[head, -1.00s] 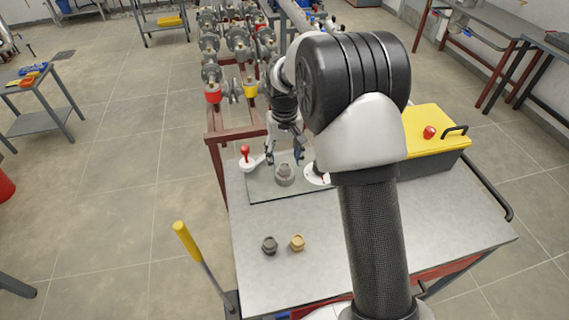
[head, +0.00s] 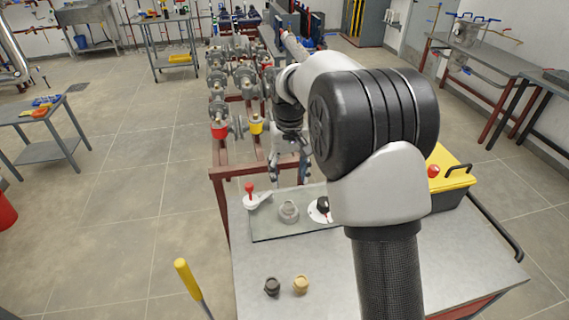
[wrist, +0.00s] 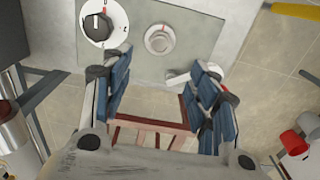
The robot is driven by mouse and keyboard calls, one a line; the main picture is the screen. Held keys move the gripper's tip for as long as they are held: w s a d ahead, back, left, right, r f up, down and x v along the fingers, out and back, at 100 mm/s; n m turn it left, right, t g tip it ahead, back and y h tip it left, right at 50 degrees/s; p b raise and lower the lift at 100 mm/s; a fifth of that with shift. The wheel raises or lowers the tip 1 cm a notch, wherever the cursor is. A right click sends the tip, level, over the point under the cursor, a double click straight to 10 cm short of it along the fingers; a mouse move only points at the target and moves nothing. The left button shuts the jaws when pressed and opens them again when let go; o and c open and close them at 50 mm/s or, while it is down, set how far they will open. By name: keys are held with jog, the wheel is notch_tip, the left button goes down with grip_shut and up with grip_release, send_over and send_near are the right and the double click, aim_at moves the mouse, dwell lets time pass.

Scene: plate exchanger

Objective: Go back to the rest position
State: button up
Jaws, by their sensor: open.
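My gripper (head: 290,174) is open and empty. It hangs fingers down, above and just behind the far edge of a grey panel (head: 268,230) on the workbench. In the wrist view its two blue-padded fingers (wrist: 160,66) stand wide apart with nothing between them. The panel carries a white lever with a red knob (head: 256,198), a grey round knob (head: 289,212) and a black dial on a white disc (head: 322,208), partly hidden by my arm. The grey knob (wrist: 159,40) and dial (wrist: 97,26) also show in the wrist view, apart from the fingers.
A dark hex fitting (head: 272,286) and a tan one (head: 301,285) stand on the near bench top (head: 325,270). A yellow-lidded box (head: 452,170) is at the right. Pipes and valves (head: 240,85) on a red frame stand close behind my gripper.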

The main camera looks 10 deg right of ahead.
jog(key=s+r+t, duration=0.2)
jog(key=s+r, duration=0.5)
jog(key=s, duration=0.5)
jog(key=s+r+t, duration=0.1)
jog(key=s+r, duration=0.5)
jog(key=s, duration=0.6)
jog(key=s+f+t, duration=0.1)
jog(key=s+f, duration=0.2)
jog(key=s, duration=0.6)
jog(key=shift+f+t, duration=0.15)
jog(key=shift+t, duration=0.15)
